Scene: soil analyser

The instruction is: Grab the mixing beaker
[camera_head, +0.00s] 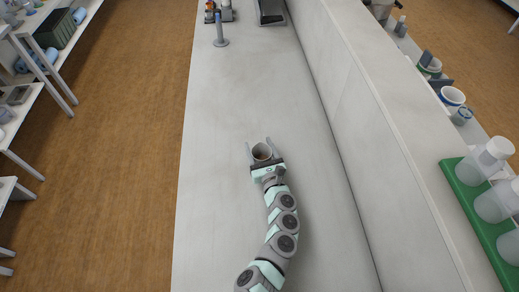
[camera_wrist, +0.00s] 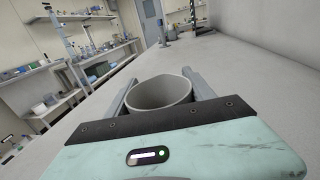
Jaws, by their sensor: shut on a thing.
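The bench (camera_head: 225,105) is clear around the beaker. A blue-grey upright stand (camera_head: 220,35) and small devices (camera_head: 222,8) are at the far end. A raised ledge (camera_head: 385,120) runs along the right. Shelves (camera_head: 25,45) are at left.

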